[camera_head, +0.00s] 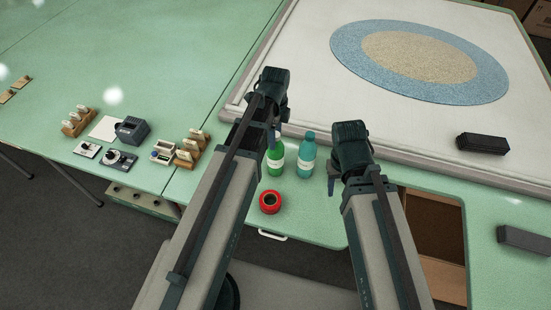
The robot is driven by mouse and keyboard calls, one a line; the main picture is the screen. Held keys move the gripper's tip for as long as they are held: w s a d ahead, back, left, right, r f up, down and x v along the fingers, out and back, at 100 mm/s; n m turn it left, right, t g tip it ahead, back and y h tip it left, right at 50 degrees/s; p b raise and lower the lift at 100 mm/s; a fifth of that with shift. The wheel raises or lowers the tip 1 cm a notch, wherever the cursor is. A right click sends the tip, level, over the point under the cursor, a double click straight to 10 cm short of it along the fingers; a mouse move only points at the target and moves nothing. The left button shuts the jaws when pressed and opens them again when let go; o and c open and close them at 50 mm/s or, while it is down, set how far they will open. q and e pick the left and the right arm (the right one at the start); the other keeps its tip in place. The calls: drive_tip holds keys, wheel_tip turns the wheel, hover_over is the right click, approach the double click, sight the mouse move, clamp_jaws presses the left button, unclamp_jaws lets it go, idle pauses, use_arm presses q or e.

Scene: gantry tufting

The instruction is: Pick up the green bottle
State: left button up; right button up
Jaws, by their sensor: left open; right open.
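A green bottle (275,160) with a pale label stands upright on the green table (221,205), near its front edge. A teal bottle (306,156) stands upright just to its right. My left gripper (273,134) is over the upper part of the green bottle and hides some of it; I cannot tell whether they touch. It is open and holds nothing that I can see. My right gripper (331,184) is open and empty, just right of the teal bottle.
A red round roll (270,202) lies in front of the bottles by the table edge. A raised white frame (297,70) with a blue and beige oval rug (365,66) lies behind. Small devices and wooden holders (78,119) are at left. Dark blocks (482,143) are at right.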

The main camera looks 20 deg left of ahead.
use_arm(q)
clamp_jaws()
idle(1.3)
